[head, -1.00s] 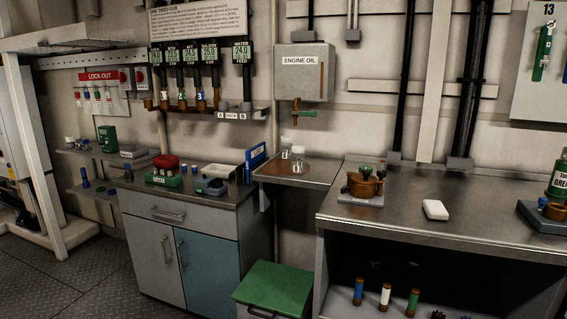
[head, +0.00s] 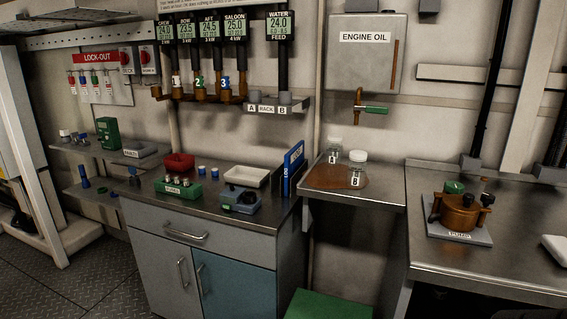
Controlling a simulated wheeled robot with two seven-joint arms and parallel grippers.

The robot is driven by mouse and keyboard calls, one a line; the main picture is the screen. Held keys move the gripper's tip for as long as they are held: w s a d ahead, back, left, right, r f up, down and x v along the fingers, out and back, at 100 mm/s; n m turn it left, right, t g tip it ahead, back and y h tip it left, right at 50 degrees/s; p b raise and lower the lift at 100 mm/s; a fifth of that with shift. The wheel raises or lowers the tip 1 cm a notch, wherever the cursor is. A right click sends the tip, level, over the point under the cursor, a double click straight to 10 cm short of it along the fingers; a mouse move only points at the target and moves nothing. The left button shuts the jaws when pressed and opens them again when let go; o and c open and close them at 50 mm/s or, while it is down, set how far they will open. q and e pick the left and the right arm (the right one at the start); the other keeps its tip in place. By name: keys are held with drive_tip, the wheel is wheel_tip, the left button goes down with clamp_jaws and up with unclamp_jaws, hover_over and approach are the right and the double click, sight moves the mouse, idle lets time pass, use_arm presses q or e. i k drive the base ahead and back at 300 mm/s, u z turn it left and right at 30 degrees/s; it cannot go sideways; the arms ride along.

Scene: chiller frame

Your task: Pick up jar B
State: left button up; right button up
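Two clear jars with pale lids stand close together on the small steel shelf (head: 385,194) below the engine oil tank. The front right one, jar B (head: 357,168), carries a small label that seems to read B. The other jar (head: 334,149) stands just behind it to the left; its label is too small to read surely. Both are upright on or at a brown patch (head: 326,178). Neither of my grippers shows in the head view.
The engine oil tank (head: 365,65) hangs above, its green-handled tap (head: 372,110) over the jars. A blue binder (head: 293,168) stands left of the shelf on the cabinet top. The right bench holds a brown pump (head: 460,212). A green box lid (head: 325,305) lies below.

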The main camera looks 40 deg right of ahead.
sight(356, 169)
drive_tip(key=z, duration=0.1)
drive_tip(key=i, duration=1.2)
drive_tip(key=z, duration=0.9)
drive_tip(key=i, duration=0.6)
drive_tip(key=z, duration=0.5)
